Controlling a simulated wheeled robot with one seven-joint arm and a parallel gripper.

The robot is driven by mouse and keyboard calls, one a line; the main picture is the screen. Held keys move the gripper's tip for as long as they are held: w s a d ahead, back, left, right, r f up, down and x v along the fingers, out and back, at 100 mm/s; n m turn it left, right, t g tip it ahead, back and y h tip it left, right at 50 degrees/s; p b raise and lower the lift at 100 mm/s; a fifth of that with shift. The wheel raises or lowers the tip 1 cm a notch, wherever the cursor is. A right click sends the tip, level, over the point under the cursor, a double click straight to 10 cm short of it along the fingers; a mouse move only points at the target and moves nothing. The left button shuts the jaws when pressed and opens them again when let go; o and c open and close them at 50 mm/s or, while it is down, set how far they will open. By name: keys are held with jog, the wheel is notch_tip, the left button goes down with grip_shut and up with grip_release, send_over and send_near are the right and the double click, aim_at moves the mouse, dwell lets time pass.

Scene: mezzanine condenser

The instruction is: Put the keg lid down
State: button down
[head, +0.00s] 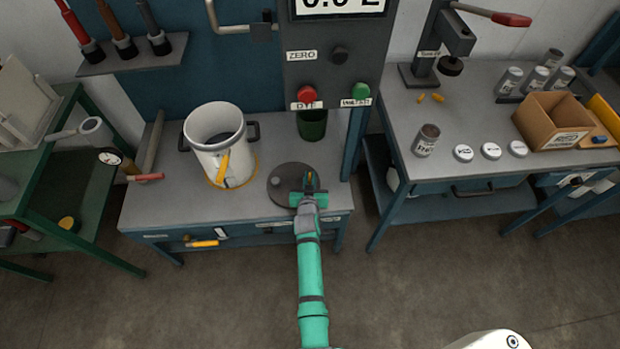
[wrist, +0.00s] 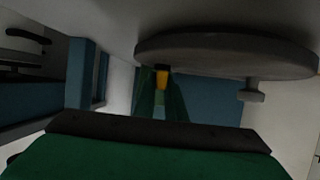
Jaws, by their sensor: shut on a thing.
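The keg lid (head: 289,176) is a dark grey disc at the right of the middle bench. It looks level, on or just above the bench top; I cannot tell if it touches. A small knob shows on its left part, also in the wrist view (wrist: 251,95), where the lid (wrist: 225,52) appears upside down. My gripper (head: 310,181) is at the lid's right side, shut on a small yellow grip (wrist: 162,78) that seems to belong to the lid. The white keg (head: 208,158), open at the top, stands left of the lid.
A dark green cup (head: 312,124) stands behind the lid, under the panel with red and green buttons. The right bench holds a dark jar (head: 427,140), several white caps and a cardboard box (head: 548,124).

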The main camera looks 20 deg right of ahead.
jog(key=shift+f, duration=0.2)
jog(key=shift+f, duration=0.1)
jog(key=c, duration=1.8)
grip_release()
jog(key=v, duration=1.2)
jog(key=shift+a, duration=0.1)
